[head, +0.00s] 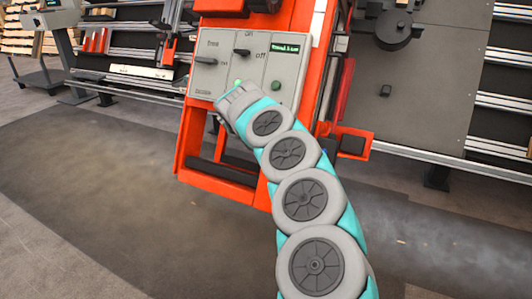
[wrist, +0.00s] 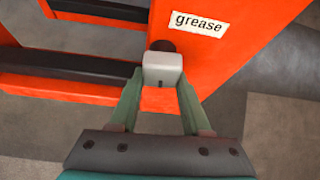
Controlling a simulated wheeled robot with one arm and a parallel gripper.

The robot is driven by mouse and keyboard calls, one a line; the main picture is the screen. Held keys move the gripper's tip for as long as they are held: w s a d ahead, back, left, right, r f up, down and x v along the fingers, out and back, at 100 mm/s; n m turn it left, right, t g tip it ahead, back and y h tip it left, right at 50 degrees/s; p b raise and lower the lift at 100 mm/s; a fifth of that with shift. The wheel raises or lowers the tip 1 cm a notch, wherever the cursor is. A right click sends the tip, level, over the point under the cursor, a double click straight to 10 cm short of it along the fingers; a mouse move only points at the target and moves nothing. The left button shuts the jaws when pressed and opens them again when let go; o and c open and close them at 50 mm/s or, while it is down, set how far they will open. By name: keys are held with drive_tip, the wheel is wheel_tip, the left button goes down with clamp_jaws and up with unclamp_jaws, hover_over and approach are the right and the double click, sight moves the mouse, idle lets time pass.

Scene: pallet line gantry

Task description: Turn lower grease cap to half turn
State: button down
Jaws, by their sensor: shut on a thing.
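The grease cap (wrist: 163,68) is a pale grey block with a dark round part behind it, on the orange frame (wrist: 110,78) in the wrist view. A white label (wrist: 198,23) reading "grease" is just above and to its right. My gripper (wrist: 162,82) is shut on the cap, with one green finger on each side. In the head view my arm reaches the orange machine below the control panel. The cap and fingertips are hidden there behind my wrist. No other grease cap shows, and I cannot read any turn mark.
The grey control panel (head: 208,78) with switches and a green display is just above my wrist. Orange frame bars (head: 222,185) stand close around the cap. A grey cabinet (head: 435,85) is at right. The floor (head: 100,210) at left is clear.

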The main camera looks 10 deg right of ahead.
drive_tip(key=shift+a+f+m, duration=0.1)
drive_tip(key=shift+f+m, duration=0.05)
drive_tip(key=shift+m, duration=0.35)
drive_tip(key=shift+c, duration=1.8)
unclamp_jaws()
drive_tip(key=p+v, duration=0.1)
drive_tip(key=v, duration=0.7)
drive_tip(key=shift+d, duration=0.25)
